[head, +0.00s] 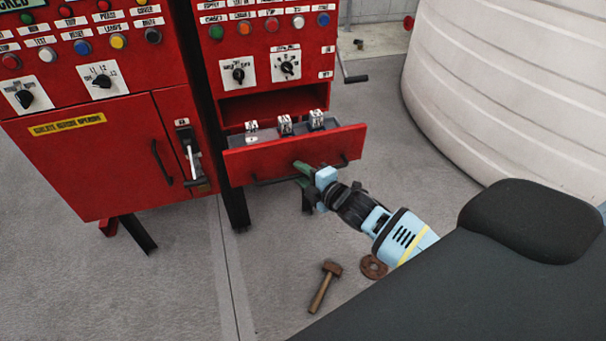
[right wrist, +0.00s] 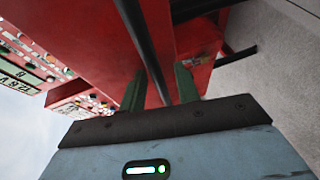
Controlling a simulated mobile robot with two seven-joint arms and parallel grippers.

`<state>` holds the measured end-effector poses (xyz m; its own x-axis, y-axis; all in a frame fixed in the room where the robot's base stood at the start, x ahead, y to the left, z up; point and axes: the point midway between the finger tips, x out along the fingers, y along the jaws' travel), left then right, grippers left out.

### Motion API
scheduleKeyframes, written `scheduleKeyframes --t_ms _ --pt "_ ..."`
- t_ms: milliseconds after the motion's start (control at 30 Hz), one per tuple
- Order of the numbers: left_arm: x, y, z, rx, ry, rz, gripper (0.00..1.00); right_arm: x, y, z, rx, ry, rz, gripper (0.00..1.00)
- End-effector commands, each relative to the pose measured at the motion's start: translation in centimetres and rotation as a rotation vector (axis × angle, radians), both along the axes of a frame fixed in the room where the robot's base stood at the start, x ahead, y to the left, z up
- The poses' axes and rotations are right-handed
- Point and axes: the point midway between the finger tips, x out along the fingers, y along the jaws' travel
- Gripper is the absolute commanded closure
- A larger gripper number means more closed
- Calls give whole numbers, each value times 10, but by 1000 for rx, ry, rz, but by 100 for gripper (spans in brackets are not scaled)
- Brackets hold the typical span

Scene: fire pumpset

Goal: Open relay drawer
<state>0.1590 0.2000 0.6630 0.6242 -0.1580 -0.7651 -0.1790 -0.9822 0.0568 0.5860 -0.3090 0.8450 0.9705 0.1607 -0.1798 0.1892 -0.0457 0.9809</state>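The red relay drawer (head: 285,154) stands pulled out from the right-hand red cabinet, with several small white relays (head: 285,124) showing inside it. A dark bar handle (head: 268,181) runs along its front. My right gripper (head: 302,174) is at the drawer's front, its green fingers above and below the handle. In the right wrist view the fingers (right wrist: 160,90) are apart, and the dark handle bar (right wrist: 143,48) passes between them with gaps at its sides. My left gripper is not in view.
The left cabinet has a closed door (head: 95,165) and a lever switch (head: 189,150). A hammer (head: 324,287) and a rusty ring (head: 373,267) lie on the floor below my right arm. A large white tank (head: 510,90) stands at right. Floor between drawer and tank is clear.

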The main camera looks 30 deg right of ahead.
Motion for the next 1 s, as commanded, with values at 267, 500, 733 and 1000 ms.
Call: scheduleKeyframes --t_ms 267,500,733,1000 --pt "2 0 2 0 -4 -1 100 -24 -4 4 -2 2 1 68" --pt "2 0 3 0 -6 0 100 -57 -10 10 -1 2 0 68" --pt "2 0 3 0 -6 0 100 -74 -13 13 0 1 0 68" --pt "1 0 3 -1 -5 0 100 -76 -13 14 0 0 0 68"
